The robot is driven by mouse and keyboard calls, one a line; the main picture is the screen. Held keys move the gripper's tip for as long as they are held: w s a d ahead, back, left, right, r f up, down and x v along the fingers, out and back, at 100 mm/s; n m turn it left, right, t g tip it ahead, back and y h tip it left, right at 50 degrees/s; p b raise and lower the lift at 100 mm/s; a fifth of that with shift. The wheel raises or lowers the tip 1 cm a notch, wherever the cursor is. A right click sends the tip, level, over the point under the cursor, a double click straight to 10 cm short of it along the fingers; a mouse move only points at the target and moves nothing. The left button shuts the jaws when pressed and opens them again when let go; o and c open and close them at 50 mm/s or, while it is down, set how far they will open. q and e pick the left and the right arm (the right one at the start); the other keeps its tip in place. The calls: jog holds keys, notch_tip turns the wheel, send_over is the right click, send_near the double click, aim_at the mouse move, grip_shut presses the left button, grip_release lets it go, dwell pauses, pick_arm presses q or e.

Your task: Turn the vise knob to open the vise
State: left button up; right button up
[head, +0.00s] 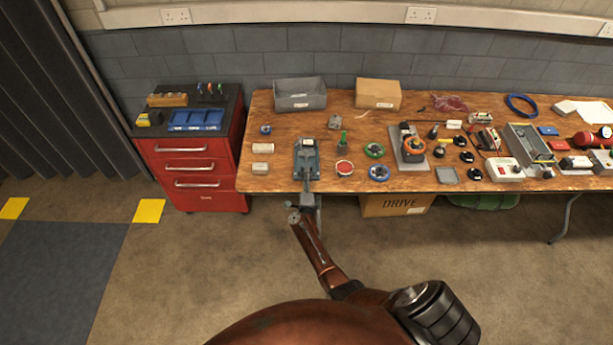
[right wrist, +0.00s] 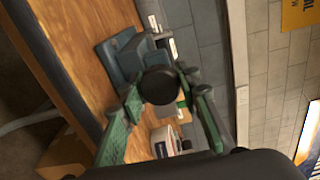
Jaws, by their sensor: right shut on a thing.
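The blue-grey vise (head: 307,157) stands at the front edge of the wooden workbench, left of its middle. It also shows in the right wrist view (right wrist: 122,55), where its dark round knob (right wrist: 160,85) faces the camera. My right gripper (head: 307,187) reaches up to the front of the vise from below. In the right wrist view its green-padded fingers (right wrist: 166,92) stand on either side of the knob and are shut on it. The knob is too small to make out in the head view. My left gripper is out of view.
The workbench (head: 275,112) holds a grey bin (head: 300,94), a cardboard box (head: 378,94) and several small parts right of the vise. A red drawer cabinet (head: 203,165) stands to the left. A box marked DRIVE (head: 398,205) is under the bench. The floor in front is clear.

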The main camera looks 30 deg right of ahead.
jog(key=shift+a+f, duration=0.1)
dwell(0.4)
jog(key=o, duration=1.2)
jog(key=v, duration=0.7)
jog(key=shift+s, duration=0.25)
